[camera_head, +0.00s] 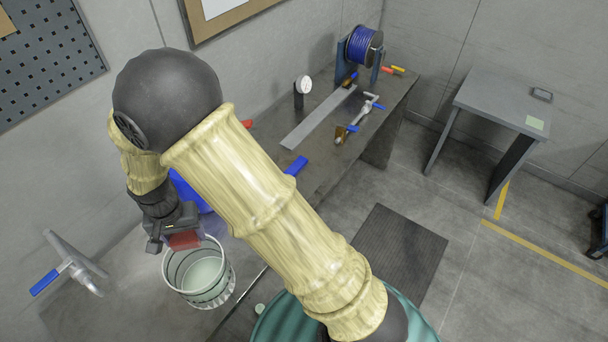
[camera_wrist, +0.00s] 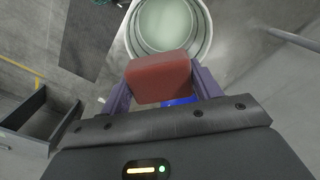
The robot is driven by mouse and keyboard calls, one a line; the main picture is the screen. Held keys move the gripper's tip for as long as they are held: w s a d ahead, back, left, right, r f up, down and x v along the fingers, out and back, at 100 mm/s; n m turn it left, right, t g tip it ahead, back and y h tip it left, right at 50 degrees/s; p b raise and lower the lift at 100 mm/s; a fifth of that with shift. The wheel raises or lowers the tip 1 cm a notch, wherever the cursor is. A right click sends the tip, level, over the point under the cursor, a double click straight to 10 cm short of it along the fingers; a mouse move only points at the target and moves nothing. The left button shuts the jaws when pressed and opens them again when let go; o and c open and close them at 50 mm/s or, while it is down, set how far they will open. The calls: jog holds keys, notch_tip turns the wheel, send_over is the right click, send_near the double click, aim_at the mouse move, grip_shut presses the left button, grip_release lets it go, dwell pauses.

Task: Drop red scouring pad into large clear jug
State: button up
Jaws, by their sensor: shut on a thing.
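The red scouring pad (camera_wrist: 159,78) is gripped between the two fingers of my gripper (camera_wrist: 162,88) in the wrist view. In the head view the pad (camera_head: 185,240) shows below my gripper (camera_head: 182,238), at the upper left of the jug. The large clear jug (camera_head: 231,279) stands upright, with its round mouth open and a pale greenish bottom visible. In the wrist view the jug (camera_wrist: 205,45) lies just beyond the pad, and the pad overlaps the near part of its rim. How high the pad is above the rim is hard to tell.
A metal tool with a blue handle (camera_head: 45,282) is left of the jug. A blue object (camera_head: 190,190) is partly hidden behind my arm. The dark workbench (camera_head: 330,175) carries a gauge (camera_head: 303,85), a metal strip (camera_head: 318,118), a clamp (camera_head: 365,112) and a blue cable spool (camera_head: 362,47).

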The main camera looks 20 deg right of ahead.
jog(key=shift+s, duration=0.1)
notch_tip(320, 180, down, 6)
jog(key=b, duration=0.4)
dwell(0.4)
jog(key=o, duration=1)
jog(key=shift+r, duration=0.15)
